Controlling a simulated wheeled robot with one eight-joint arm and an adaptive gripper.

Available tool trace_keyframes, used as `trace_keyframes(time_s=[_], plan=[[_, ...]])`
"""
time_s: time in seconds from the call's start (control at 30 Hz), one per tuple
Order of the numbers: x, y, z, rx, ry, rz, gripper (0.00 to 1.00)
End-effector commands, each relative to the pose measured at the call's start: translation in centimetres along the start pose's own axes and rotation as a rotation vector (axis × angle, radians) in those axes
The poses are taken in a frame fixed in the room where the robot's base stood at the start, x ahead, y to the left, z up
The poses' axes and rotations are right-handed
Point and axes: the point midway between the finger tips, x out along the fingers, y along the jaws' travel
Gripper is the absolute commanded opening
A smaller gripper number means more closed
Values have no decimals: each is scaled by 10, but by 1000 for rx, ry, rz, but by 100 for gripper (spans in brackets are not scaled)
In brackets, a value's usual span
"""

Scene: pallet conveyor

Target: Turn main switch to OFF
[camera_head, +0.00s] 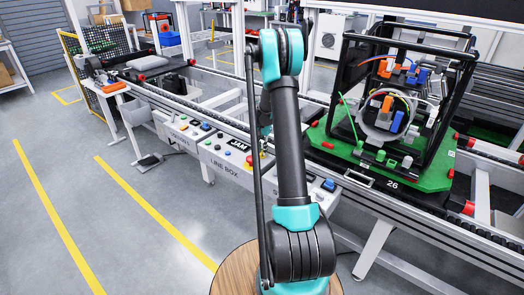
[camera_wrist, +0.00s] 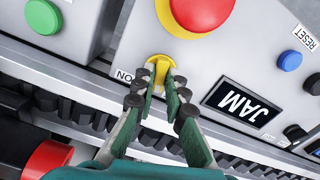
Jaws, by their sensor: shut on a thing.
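The main switch (camera_wrist: 159,67) is a yellow knob on the light grey control panel (camera_wrist: 205,55), below a red mushroom button on a yellow base in the wrist view. An upside-down "ON" label sits just left of the knob; no OFF label is readable. My gripper (camera_wrist: 161,86) has its two fingers on either side of the knob's handle, shut on it. The fingers hide part of the handle, so its exact angle is hard to tell. In the head view my arm covers the switch and most of the gripper, in front of the line box (camera_head: 222,172).
The red mushroom button (camera_wrist: 200,10) is close above the fingers. A black JAM display (camera_wrist: 240,102) and a blue button (camera_wrist: 290,61) lie to the right, a green button (camera_wrist: 43,16) at upper left. A green pallet (camera_head: 432,178) with a black frame stands on the conveyor.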

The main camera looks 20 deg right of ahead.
Motion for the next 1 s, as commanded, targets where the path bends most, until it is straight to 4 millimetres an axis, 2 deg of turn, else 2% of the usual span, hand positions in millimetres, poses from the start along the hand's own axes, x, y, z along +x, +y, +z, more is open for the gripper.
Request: trace_keyframes(time_s=[0.5, 1.0], plan=[[0, 0, 0, -411, 1, 0, 0], [0, 0, -1, -543, 1, 0, 0]])
